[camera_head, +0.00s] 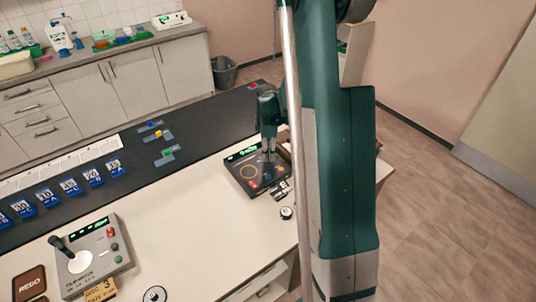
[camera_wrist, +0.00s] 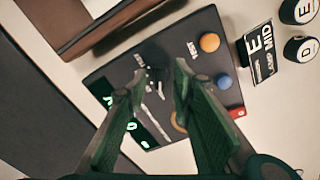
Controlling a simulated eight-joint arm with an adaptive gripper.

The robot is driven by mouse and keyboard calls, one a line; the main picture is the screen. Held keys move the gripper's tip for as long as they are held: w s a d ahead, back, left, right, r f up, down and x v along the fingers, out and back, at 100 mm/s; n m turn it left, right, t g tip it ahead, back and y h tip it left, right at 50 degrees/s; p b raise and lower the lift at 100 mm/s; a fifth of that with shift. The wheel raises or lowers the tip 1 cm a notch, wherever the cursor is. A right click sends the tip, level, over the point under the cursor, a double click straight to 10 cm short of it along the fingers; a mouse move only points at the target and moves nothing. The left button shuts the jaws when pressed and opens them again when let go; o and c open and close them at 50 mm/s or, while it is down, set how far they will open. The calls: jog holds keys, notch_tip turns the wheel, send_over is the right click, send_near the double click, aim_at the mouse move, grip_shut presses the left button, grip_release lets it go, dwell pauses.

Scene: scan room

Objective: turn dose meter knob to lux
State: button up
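A black meter box (camera_head: 240,178) stands on the white tabletop under my gripper (camera_head: 269,155). It has a green lit display, coloured buttons and an orange ring mark. In the wrist view the black box (camera_wrist: 115,68) shows an orange button (camera_wrist: 209,42), a blue button (camera_wrist: 224,82) and small white labels too blurred to read. A small dark knob (camera_wrist: 156,75) sits between the fingertips of my gripper (camera_wrist: 161,82). The fingers are apart, with a gap on each side of the knob. The knob's pointing direction is unclear, and the fingers partly hide the display and ring.
A brown-edged box (camera_wrist: 90,25) stands close beside the meter. A label card (camera_wrist: 260,55) and two round lettered pieces (camera_wrist: 303,48) lie on its other side. A grey console (camera_head: 92,262) with a lever is at the front left. Bare tabletop (camera_head: 190,210) lies between.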

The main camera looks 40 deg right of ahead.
jog(key=shift+f, duration=0.3)
grip_shut()
